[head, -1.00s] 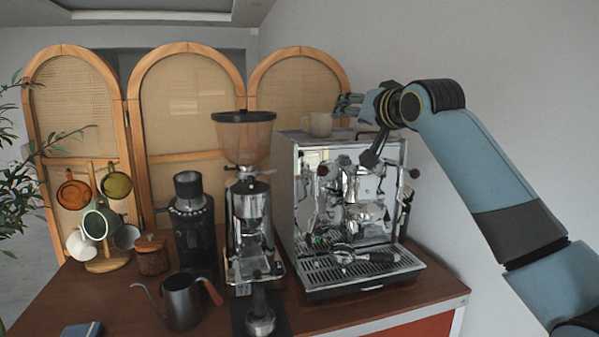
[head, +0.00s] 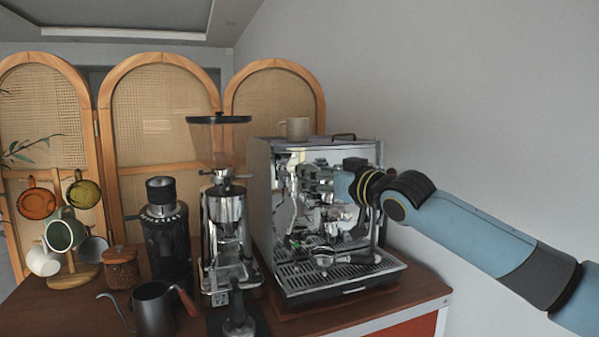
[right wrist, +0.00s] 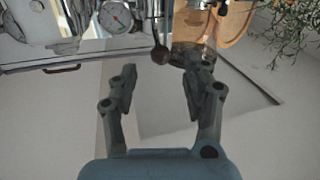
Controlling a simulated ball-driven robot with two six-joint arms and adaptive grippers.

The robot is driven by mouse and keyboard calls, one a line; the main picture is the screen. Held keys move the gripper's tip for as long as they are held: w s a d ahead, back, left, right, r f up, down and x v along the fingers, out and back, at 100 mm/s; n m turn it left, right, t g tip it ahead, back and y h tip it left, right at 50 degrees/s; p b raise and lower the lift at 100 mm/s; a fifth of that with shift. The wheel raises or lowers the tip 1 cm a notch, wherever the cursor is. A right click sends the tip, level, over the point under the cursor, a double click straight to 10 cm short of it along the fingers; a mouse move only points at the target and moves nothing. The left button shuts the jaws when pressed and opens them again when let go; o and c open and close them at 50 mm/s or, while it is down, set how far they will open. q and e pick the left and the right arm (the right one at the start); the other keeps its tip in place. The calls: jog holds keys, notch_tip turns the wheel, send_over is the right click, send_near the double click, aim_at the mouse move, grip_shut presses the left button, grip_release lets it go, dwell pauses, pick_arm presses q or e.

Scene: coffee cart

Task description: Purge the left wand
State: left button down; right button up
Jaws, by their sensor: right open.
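The chrome espresso machine (head: 262,200) stands on the cart, with a portafilter (head: 340,259) low at its front. My right gripper (head: 308,178) is in front of the upper part of the machine's front and hides part of it. In the right wrist view the open, empty gripper (right wrist: 160,76) has a dark round knob (right wrist: 160,55) on a stem just beyond and between its fingertips. I cannot tell whether they touch. The left wand cannot be made out clearly against the reflective front. My left gripper is not in view.
A beige cup (head: 296,128) stands on top of the machine. A grinder (head: 223,235), a dark kettle (head: 153,310), a black grinder (head: 165,240) and a mug tree (head: 73,280) stand to the left. The drip tray (head: 330,280) projects forward below my gripper.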

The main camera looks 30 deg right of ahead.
jog(key=w, duration=0.6)
jog(key=shift+w+a, duration=0.1)
jog(key=shift+a, duration=0.05)
jog(key=shift+c, duration=0.3)
grip_shut()
